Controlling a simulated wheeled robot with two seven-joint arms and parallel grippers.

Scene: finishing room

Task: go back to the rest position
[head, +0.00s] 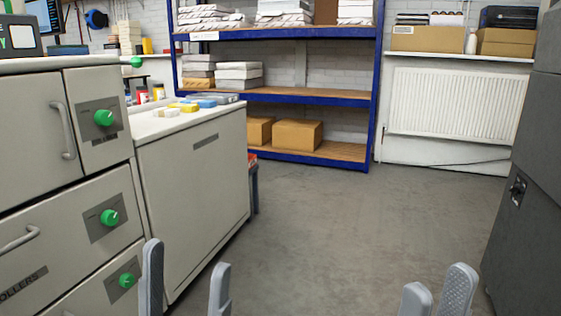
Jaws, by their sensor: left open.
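My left gripper (187,266) shows at the bottom left of the head view, its two grey fingers apart with nothing between them. It is in front of the pale cabinet (190,185). My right gripper (437,280) shows at the bottom right, over the grey floor. No object shows at either gripper. The lower parts of both grippers are cut off by the picture's edge.
A machine with green knobs (104,118) stands at the left. Blue-framed shelving (300,97) with boxes and paper stacks is at the back, a white radiator (455,105) at the back right. A dark grey cabinet (530,180) stands at the right. The middle floor (340,220) is clear.

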